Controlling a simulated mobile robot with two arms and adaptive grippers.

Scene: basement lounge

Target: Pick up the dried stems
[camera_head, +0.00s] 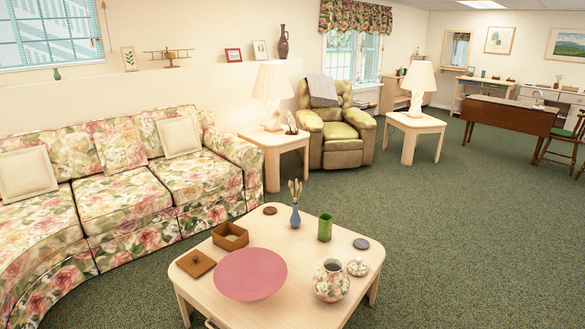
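The dried stems (295,190) are a small tan bunch standing upright in a slim blue vase (295,217). The vase stands near the back edge of the light wooden coffee table (278,240), at the lower middle of the head view. Neither of my grippers shows in this view.
The table also holds a pink plate (250,274), an open wooden box (230,236), its lid (196,263), a green glass (325,227), a floral jar (331,281) and coasters. A floral sofa (140,195) borders the left. Green carpet (460,240) is clear at right.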

